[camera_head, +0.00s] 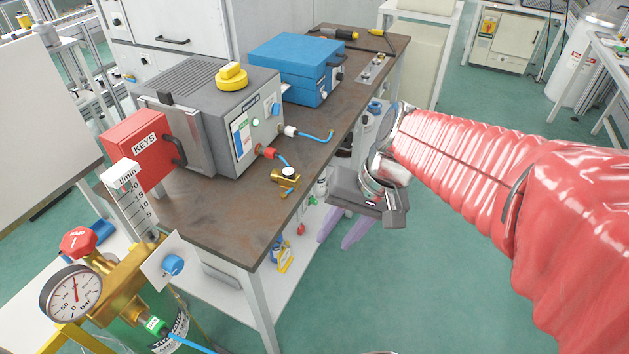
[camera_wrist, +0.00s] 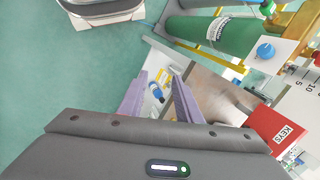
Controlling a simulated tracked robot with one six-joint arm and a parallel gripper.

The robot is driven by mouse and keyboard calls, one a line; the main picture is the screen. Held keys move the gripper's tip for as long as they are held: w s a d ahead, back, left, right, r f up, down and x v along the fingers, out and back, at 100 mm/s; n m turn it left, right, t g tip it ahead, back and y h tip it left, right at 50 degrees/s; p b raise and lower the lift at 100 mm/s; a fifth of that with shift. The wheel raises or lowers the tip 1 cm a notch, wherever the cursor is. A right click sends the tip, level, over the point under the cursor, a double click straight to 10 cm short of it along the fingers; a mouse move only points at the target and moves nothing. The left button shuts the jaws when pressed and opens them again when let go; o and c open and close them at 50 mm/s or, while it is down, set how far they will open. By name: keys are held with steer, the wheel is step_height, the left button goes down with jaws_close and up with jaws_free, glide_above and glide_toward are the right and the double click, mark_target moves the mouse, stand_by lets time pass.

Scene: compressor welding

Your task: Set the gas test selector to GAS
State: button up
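A grey machine (camera_head: 218,112) with a yellow knob on top stands on the brown bench. Its front panel carries a blue knob (camera_head: 274,109); its setting is too small to read. Another blue knob (camera_head: 173,265) sits on a white plate beside the gas regulator, and shows in the wrist view (camera_wrist: 265,51). I cannot tell which knob is the gas test selector; no GAS label is readable. My gripper (camera_head: 336,240) hangs beside the bench's right edge, apart from both knobs. Its purple fingers are spread and empty, also in the wrist view (camera_wrist: 158,96).
A red KEYS box (camera_head: 137,150) adjoins the grey machine; a blue box (camera_head: 296,66) stands behind. A brass fitting (camera_head: 287,178) lies near the bench edge. The flowmeter (camera_head: 130,196), pressure gauge (camera_head: 71,293) and green cylinder (camera_wrist: 215,35) stand front left.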

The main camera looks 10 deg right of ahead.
steer(key=w+f+m+g+y, duration=0.1)
steer(key=w+f+m+y, duration=0.35)
steer(key=w, duration=0.35)
steer(key=m+t+y, duration=0.6)
steer(key=m+t, duration=0.4)
steer(key=m, duration=0.2)
glide_toward(317, 203)
steer(key=v, duration=0.5)
steer(key=shift+s+n, duration=0.2)
steer(key=shift+n, duration=0.05)
steer(key=x, duration=1.3)
steer(key=shift+w+a+r, duration=0.1)
steer(key=shift+w+a, duration=0.2)
steer(key=shift+c, duration=0.7)
